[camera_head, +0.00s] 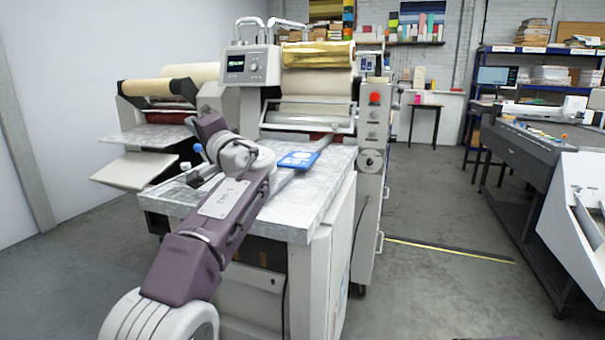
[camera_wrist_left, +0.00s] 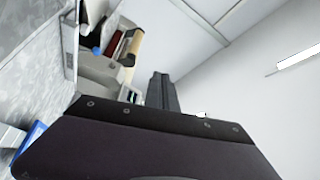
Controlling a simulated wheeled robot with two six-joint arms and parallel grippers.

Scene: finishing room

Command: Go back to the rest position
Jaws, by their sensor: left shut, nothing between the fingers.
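My left arm reaches in from the lower left of the head view, over the grey marbled table (camera_head: 285,212) of the laminating machine. My left gripper (camera_head: 200,124) is at the far end of the arm, raised above the table's left part. It is shut and empty. In the left wrist view its dark fingers (camera_wrist_left: 162,92) stand close together beyond the dark wrist housing, with pale wall behind them. My right gripper is not in view.
A blue item (camera_head: 298,160) lies on the table, right of my wrist. The machine's control box (camera_head: 250,66) and foil roll (camera_head: 318,55) stand behind. A roll feeder (camera_head: 160,95) is at the left. Open floor (camera_head: 430,210) lies right, before a dark workbench (camera_head: 525,150).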

